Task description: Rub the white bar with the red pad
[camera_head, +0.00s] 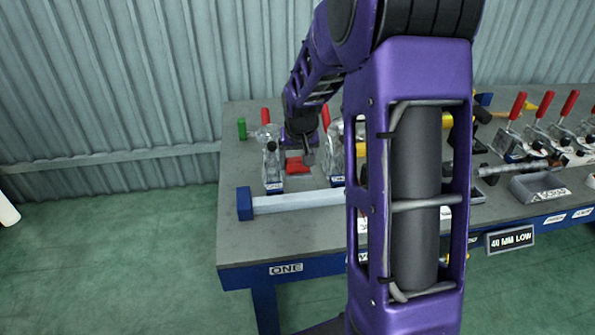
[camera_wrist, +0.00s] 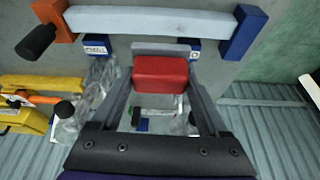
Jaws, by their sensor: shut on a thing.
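The red pad (camera_wrist: 160,78) is a small red block between my gripper's fingers in the wrist view. My gripper (camera_wrist: 160,85) is shut on it. In the head view the red pad (camera_head: 297,164) shows below my gripper (camera_head: 308,158), over the table behind the bar. The white bar (camera_head: 298,201) lies along the table's front part, with a blue end block (camera_head: 244,203) at its left; my arm hides its right end. In the wrist view the white bar (camera_wrist: 150,21) runs across the top, apart from the pad. I cannot tell the pad's height above the table.
Clear-bodied clamps with red handles stand either side of the pad, one at the left (camera_head: 272,165). More red-handled clamps (camera_head: 513,140) and a grey tray (camera_head: 537,187) are at the right. The grey table (camera_head: 240,250) is bare in front of the bar.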

